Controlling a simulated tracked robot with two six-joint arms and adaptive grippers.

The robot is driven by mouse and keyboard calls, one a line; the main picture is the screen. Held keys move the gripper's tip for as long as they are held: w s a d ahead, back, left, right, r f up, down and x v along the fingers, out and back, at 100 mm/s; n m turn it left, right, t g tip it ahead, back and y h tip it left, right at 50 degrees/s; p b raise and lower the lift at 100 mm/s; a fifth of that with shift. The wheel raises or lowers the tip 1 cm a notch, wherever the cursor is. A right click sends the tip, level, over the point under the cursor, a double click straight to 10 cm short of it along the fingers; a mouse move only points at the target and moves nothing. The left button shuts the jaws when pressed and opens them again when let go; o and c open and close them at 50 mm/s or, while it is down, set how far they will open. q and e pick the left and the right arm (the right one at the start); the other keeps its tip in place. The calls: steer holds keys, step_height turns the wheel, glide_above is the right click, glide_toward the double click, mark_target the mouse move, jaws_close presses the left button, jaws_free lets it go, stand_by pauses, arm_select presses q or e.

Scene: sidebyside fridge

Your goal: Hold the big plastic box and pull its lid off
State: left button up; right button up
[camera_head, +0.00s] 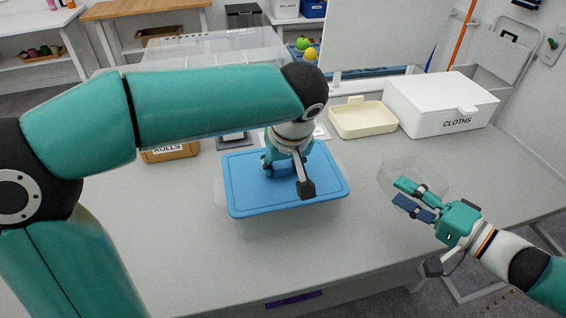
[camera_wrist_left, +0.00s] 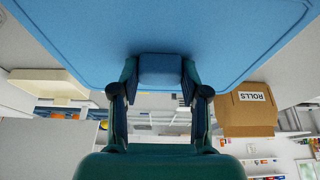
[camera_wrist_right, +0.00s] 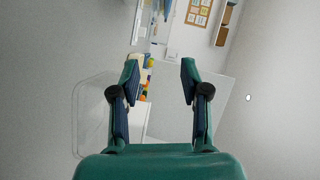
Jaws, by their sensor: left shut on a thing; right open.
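The wide blue lid (camera_head: 290,190) is in the middle of the table. A pale see-through edge of the big plastic box (camera_head: 219,190) shows at the lid's left side; the lid hides most of the box. I cannot tell how far the lid is seated. In the left wrist view this gripper (camera_wrist_left: 160,75) is shut on a blue tab of the lid (camera_wrist_left: 160,20). My right gripper (camera_head: 399,194) is open and empty, to the right of the lid and apart from it.
A clear container (camera_head: 425,167) stands by my right gripper. Behind are a cream tray (camera_head: 362,122), a white CLOTHS box (camera_head: 440,106) and a brown ROLLS box (camera_head: 170,153), with a large clear bin (camera_head: 235,45) further back. The table front (camera_head: 200,255) is bare.

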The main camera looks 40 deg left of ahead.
mark_target(345, 168)
steer(key=shift+s+a+f+n+g, duration=0.25)
steer(key=shift+a+f+n+g, duration=0.2)
steer(key=shift+a, duration=0.25)
steer(key=x, duration=1.1)
steer(key=shift+w+a, duration=0.2)
steer(key=shift+a, duration=0.05)
jaws_close()
steer(key=shift+f, duration=0.1)
steer(key=shift+f, duration=0.1)
jaws_free()
steer(key=shift+d, duration=0.1)
